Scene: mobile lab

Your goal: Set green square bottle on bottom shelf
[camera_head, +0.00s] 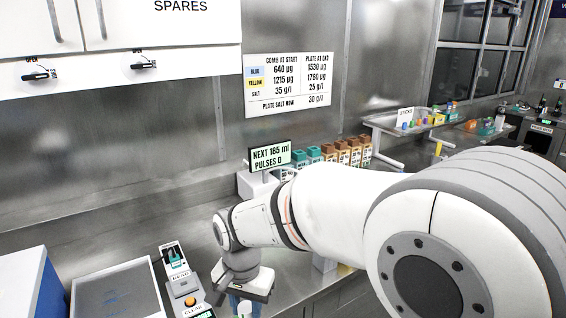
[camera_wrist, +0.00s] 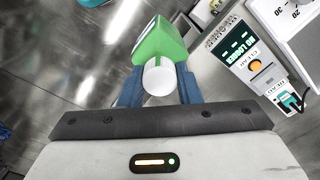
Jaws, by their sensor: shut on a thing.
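My gripper (camera_wrist: 158,88) is shut on the green square bottle (camera_wrist: 162,45), seen in the wrist view with its white round cap (camera_wrist: 158,78) towards my palm between the blue fingers. In the head view my gripper (camera_head: 244,305) is low, over the bench front, at the bottom edge of the picture. The green body of the bottle cannot be made out there. A pale rack with a raised shelf (camera_head: 385,122) stands at the back right, with small coloured items on it. My arm hides much of the space below that shelf, so I cannot tell its bottom level.
A grey tray (camera_head: 118,292) lies further left.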

